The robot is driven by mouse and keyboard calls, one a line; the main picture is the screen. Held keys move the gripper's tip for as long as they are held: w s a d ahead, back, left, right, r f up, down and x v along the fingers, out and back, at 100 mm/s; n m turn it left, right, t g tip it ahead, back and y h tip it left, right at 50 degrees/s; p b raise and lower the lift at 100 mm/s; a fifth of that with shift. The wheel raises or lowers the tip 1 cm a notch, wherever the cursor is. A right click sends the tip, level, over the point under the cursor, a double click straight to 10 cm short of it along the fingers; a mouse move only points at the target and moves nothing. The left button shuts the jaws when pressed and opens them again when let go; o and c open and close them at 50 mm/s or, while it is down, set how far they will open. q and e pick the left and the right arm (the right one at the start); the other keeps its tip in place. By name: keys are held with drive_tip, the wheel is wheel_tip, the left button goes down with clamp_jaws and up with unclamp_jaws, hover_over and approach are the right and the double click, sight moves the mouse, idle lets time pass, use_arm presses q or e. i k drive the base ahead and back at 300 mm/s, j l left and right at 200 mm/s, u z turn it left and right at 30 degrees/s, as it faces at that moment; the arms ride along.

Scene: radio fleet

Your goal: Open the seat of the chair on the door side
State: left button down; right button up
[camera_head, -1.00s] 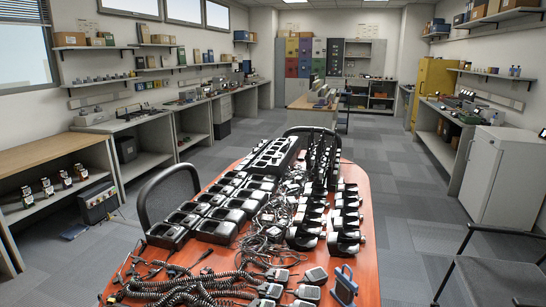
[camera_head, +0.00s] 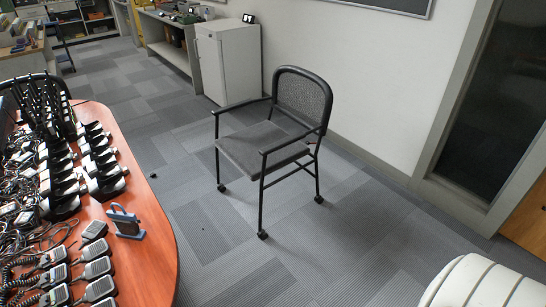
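A dark grey chair with black armrests and a black frame stands on the carpet in the middle of the view, beside the wall and nearer the door than the table is. Its seat (camera_head: 262,146) lies flat and unfolded, and its backrest (camera_head: 302,97) is upright on the wall side. The seat is bare. The door (camera_head: 495,110), with a dark glass panel, is at the right in a grey frame. Neither of my grippers is in view.
An orange-red table (camera_head: 150,255) crowded with radios, chargers and microphones fills the left. A white cabinet (camera_head: 228,60) stands against the wall behind the chair. Carpet floor (camera_head: 215,235) is open between table and chair and in front of the door.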

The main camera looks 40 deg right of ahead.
sight(241, 148)
drive_tip(key=z, duration=0.8)
drive_tip(key=i+l+u, duration=0.1)
drive_tip(key=i+l, duration=0.05)
drive_tip(key=i, duration=0.05)
